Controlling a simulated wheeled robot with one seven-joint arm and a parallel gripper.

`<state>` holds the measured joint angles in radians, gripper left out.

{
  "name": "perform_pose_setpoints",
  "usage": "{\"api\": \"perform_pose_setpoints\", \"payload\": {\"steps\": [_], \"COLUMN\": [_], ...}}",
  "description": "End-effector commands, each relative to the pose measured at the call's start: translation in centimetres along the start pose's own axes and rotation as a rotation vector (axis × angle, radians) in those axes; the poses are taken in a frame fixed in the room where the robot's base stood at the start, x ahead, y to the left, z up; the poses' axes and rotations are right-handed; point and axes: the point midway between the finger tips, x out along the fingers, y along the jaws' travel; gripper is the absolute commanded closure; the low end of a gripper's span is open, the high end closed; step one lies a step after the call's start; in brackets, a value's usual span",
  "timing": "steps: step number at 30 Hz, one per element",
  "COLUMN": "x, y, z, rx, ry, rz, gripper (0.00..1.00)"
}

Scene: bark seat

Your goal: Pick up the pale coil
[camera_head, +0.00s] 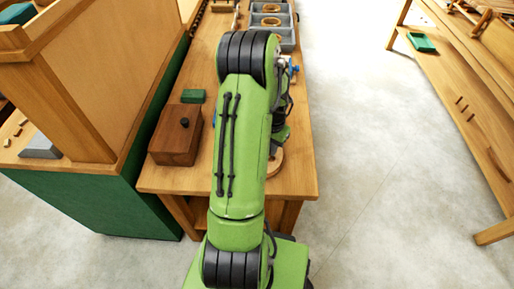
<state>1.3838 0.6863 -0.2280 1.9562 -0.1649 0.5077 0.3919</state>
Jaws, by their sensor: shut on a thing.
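My green arm (240,140) reaches out over the wooden bench, and its wrist hangs down on the far right side of it. My gripper is hidden behind the arm, so its fingers and anything between them do not show. A pale tan round thing (276,163) shows in part just below the wrist, near the bench's right edge. The arm covers the rest of it. I cannot tell whether it is the pale coil, nor whether it is held or lies on the bench.
A brown wooden box (175,136) with a dark knob and a green block (193,96) stand on the bench (165,180) left of my arm. A grey tray (287,38) with round things is at the back. A tall wooden panel stands left. The floor right is clear.

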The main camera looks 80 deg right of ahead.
Motion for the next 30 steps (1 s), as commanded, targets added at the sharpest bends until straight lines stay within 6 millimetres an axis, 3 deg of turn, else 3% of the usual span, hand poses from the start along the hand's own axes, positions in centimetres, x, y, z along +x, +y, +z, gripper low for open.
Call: {"api": "perform_pose_setpoints", "payload": {"steps": [15, 30], "x": [-3.8, -3.8], "y": [0.0, -0.1], "z": [-0.1, 0.0], "rx": [0.000, -0.002], "ry": [0.002, 0.002], "rz": [0.000, 0.000], "gripper": [1.00, 1.00]}}
